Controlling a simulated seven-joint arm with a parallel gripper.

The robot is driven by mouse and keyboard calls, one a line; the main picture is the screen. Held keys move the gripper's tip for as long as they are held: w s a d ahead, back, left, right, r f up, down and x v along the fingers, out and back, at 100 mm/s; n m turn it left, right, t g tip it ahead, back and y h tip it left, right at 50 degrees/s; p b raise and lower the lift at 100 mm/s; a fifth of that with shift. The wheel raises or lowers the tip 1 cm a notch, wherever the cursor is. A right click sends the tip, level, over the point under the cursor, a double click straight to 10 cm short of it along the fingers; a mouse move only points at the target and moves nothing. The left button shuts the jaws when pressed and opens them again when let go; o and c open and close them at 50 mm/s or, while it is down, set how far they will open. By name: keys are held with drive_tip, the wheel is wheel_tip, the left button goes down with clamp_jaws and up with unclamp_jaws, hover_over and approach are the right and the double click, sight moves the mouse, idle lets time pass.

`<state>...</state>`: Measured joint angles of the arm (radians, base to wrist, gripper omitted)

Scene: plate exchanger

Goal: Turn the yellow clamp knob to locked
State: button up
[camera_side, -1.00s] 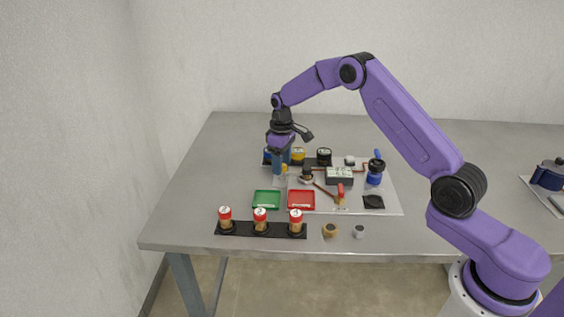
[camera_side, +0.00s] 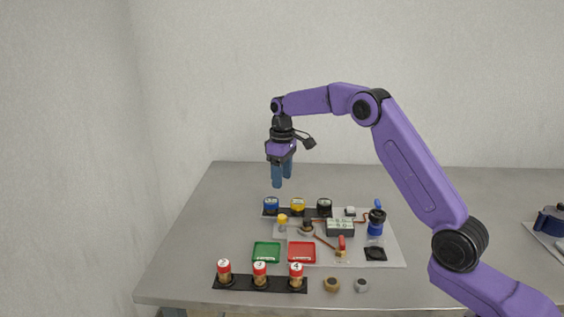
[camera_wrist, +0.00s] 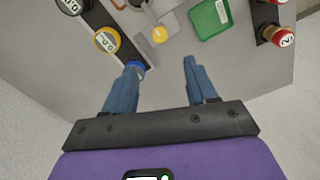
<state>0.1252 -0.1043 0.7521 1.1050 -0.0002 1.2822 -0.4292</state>
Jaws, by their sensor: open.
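The small yellow knob (camera_side: 282,219) stands at the left end of the pale fixture plate (camera_side: 385,258); it also shows near the top middle of the wrist view (camera_wrist: 159,34). I cannot read whether it is at a locked mark. My gripper (camera_side: 283,181) hangs above and behind the knob, clear of it, with its blue fingers pointing down. In the wrist view the two fingers (camera_wrist: 162,65) are spread apart with nothing between them. The knob appears beyond the fingertips there.
Blue (camera_side: 271,203), yellow (camera_side: 298,204) and black-and-white (camera_side: 324,206) capped jars stand in a rack behind the knob. Green (camera_side: 266,252) and red (camera_side: 301,252) trays lie in front. A rack of red-capped vials (camera_side: 260,274) is nearer the edge. The table's left side is free.

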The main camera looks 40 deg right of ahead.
drive_tip(key=shift+r, duration=2.1)
drive_tip(key=s+a+r+n, duration=0.1)
drive_tip(key=s+a+n, duration=0.1)
drive_tip(key=s+a, duration=0.65)
drive_tip(key=s+a+r+n, duration=0.15)
drive_tip(key=s+a, duration=0.35)
drive_tip(key=s, duration=0.6)
drive_tip(key=s+d+f+n, duration=0.1)
drive_tip(key=s+f, duration=0.1)
drive_tip(key=s, duration=0.6)
drive_tip(key=s+d+f+n, duration=0.2)
drive_tip(key=s, duration=0.7)
drive_tip(key=s+d+f+n, duration=0.1)
drive_tip(key=s+d+f, duration=0.1)
drive_tip(key=s, duration=0.7)
drive_tip(key=shift+d, duration=0.25)
